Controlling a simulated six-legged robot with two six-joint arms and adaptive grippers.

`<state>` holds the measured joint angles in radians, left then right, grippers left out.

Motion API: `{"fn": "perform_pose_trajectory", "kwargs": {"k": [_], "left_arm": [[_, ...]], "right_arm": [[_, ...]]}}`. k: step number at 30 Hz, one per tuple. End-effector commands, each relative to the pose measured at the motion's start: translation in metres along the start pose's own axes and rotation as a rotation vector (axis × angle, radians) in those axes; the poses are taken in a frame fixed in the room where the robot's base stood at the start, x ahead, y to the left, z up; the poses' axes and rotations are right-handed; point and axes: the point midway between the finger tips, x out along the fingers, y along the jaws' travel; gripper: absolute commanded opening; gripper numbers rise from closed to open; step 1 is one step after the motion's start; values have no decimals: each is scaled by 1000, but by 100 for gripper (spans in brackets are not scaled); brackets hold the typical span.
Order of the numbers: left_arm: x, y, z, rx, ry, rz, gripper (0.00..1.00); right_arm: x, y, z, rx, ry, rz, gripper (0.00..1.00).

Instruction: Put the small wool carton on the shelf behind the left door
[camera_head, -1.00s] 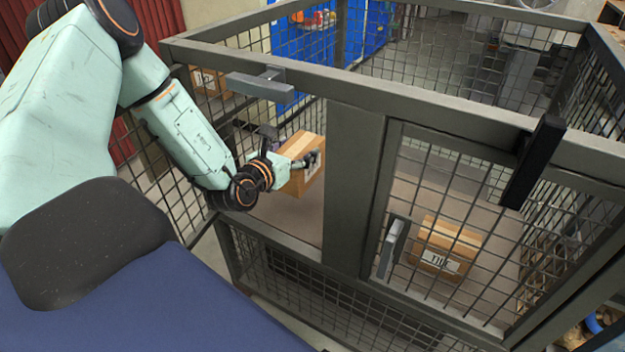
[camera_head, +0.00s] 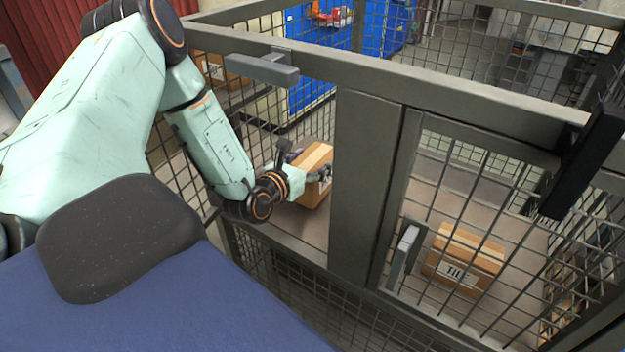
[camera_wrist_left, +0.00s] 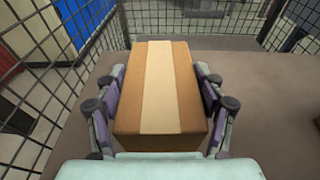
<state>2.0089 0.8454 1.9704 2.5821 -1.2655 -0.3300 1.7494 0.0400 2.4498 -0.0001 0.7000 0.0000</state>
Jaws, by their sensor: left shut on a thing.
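My left gripper (camera_head: 315,176) is shut on a small brown carton (camera_head: 313,158) with a pale tape strip. It holds the carton inside the left opening of the mesh cage, left of the wide middle post (camera_head: 362,185). The left wrist view shows the carton (camera_wrist_left: 160,95) between both fingers (camera_wrist_left: 160,100), above the brown shelf (camera_wrist_left: 265,95). I cannot tell whether it touches the shelf. The shelf also shows below it in the head view (camera_head: 305,226). The label on the held carton is not readable. My right gripper is out of view.
Behind the closed right mesh door, with its grey handle (camera_head: 404,258), stands a carton marked "TILE" (camera_head: 465,262). Another carton (camera_head: 215,70) shows through mesh at the upper left. A grey handle (camera_head: 262,69) sits near the top rail. The shelf around the held carton is clear.

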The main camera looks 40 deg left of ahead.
Motion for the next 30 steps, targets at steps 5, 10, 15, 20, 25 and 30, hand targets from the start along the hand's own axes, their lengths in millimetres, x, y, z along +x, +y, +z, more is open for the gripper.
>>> {"fn": "perform_pose_trajectory", "kwargs": {"k": [5,10,15,20,25,30], "left_arm": [[4,0,-12,3,-2,-1,29],[10,0,-34,3,-2,-1,29],[11,0,-36,1,-3,-1,29],[11,0,-35,1,-3,0,29],[11,0,-38,1,-1,-1,76],[11,0,-38,1,-1,-1,90]], "right_arm": [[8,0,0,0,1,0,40],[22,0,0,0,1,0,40],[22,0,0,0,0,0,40],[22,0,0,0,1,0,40],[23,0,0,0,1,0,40],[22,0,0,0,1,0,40]]}}
